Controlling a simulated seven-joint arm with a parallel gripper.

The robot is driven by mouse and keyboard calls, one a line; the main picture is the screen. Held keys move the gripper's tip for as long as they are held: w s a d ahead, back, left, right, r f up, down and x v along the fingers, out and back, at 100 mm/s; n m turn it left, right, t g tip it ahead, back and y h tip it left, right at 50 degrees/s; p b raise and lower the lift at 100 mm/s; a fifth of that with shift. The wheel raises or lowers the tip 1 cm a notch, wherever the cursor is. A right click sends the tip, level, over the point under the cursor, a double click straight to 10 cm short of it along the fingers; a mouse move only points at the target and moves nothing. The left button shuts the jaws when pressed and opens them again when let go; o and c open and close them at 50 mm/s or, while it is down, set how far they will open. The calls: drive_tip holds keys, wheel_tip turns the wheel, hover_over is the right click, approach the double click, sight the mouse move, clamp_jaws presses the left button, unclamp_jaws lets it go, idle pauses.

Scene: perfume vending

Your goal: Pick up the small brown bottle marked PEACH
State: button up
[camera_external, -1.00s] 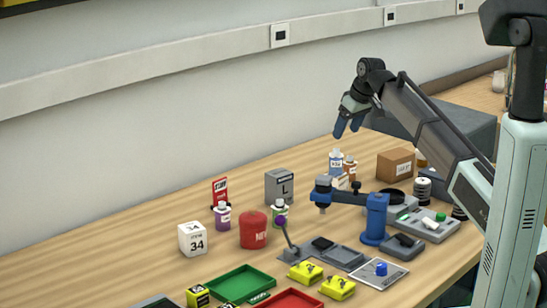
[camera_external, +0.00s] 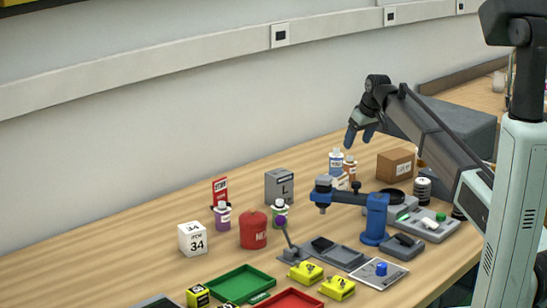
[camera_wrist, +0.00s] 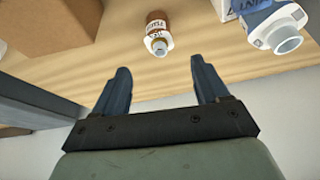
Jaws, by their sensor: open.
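The small brown bottle (camera_wrist: 157,36) stands upright on the table at the top middle of the wrist view. It has a white label with print too small to read for certain, and a pale neck. In the outside view the brown bottle (camera_external: 350,167) is just right of a blue-and-white bottle (camera_external: 336,160). My gripper (camera_external: 360,138) is above and slightly right of the brown bottle, pointing down. In the wrist view my gripper (camera_wrist: 158,78) is open and empty, its two dark blue fingers apart, with the bottle beyond the tips.
The blue-and-white bottle (camera_wrist: 276,26) is close on the right in the wrist view. A cardboard box (camera_external: 395,165) stands on the other side. A blue post with an arm (camera_external: 375,215) is in front, near a grey panel (camera_external: 428,226). The wall runs behind the table.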

sight(351, 157)
drive_tip(key=x, duration=0.7)
drive_tip(key=shift+s+f, duration=0.1)
drive_tip(key=shift+s+d+x, duration=0.1)
drive_tip(key=shift+d+x, duration=0.05)
drive_tip(key=shift+x, duration=1.15)
drive_tip(key=shift+s+d+x, duration=0.1)
drive_tip(key=shift+x, duration=1.2)
drive_tip(key=shift+f, duration=0.15)
drive_tip(key=shift+c, duration=0.4)
drive_tip(key=c, duration=1)
